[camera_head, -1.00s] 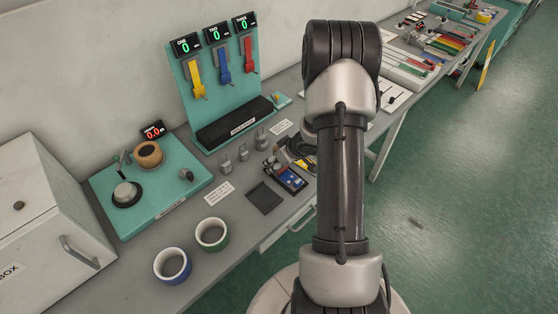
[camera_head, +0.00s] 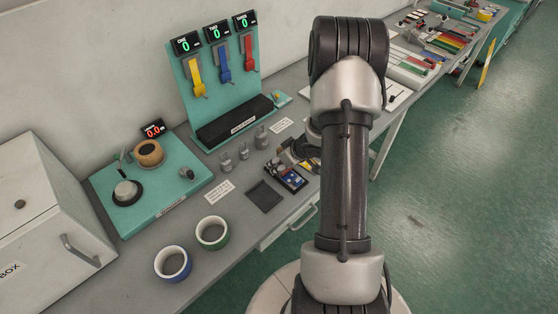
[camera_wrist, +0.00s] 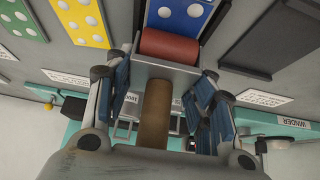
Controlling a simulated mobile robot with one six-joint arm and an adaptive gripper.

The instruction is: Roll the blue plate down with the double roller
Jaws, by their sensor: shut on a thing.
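My gripper (camera_wrist: 158,95) is shut on the brown handle (camera_wrist: 154,112) of the roller, between its blue finger pads. The reddish roller drum (camera_wrist: 169,47) sits in a metal frame beyond the fingers. The blue plate (camera_wrist: 184,16) with white dots lies at the top of the wrist view, partly hidden by the drum. I cannot tell whether the drum touches it. Only one drum shows. In the head view my arm hides most of the gripper, and the plates (camera_head: 294,179) show small beside it.
Small weights (camera_head: 244,153), a teal hook stand (camera_head: 222,95), a winder (camera_head: 150,190) and two tape rings (camera_head: 212,232) occupy the bench.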

